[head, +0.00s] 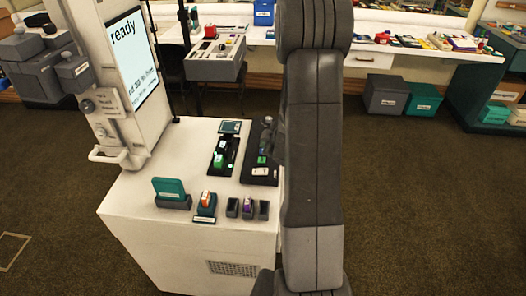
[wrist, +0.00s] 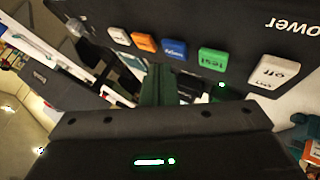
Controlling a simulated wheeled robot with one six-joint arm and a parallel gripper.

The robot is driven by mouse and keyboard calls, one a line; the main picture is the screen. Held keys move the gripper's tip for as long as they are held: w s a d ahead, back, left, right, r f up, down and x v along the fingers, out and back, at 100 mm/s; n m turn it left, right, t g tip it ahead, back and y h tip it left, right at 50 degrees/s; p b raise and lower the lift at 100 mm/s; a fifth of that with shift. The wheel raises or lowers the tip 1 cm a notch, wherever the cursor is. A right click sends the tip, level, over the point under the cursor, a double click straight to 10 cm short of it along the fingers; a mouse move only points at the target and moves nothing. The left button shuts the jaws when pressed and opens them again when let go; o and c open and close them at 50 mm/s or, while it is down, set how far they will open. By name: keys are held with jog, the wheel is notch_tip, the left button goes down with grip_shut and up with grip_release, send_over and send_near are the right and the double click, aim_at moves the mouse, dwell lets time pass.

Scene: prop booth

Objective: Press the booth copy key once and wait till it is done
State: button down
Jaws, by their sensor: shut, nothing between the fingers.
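In the wrist view a dark panel (wrist: 225,20) carries a row of keys with upside-down lettering. The blue key (wrist: 173,50) appears to read "copy". Beside it are an orange key (wrist: 144,42), a green "test" key (wrist: 212,60) and a white "off" key (wrist: 274,71). My gripper (wrist: 158,78) is shut and empty, its dark fingers pointing at the panel just below the blue key. I cannot tell whether they touch it. In the head view my arm hides the gripper. The booth screen (head: 134,55) reads "ready".
The white cabinet (head: 150,225) bears a teal card holder (head: 170,188), small dark holders and black trays (head: 225,155). A grey console (head: 215,66) stands behind it. Grey and teal bins (head: 385,95) sit under the back table. Carpet at right is clear.

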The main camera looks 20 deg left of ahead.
jog(key=shift+f, duration=0.1)
jog(key=shift+f+b, duration=0.3)
jog(key=shift+f, duration=0.05)
jog(key=shift+f+b, duration=0.35)
jog(key=shift+f, duration=0.05)
dwell(0.7)
dwell(0.4)
jog(key=shift+r+p, duration=0.85)
jog(key=shift+r, duration=0.1)
notch_tip(320, 180, up, 5)
jog(key=p, duration=0.5)
jog(key=shift+d, duration=0.1)
dwell(0.3)
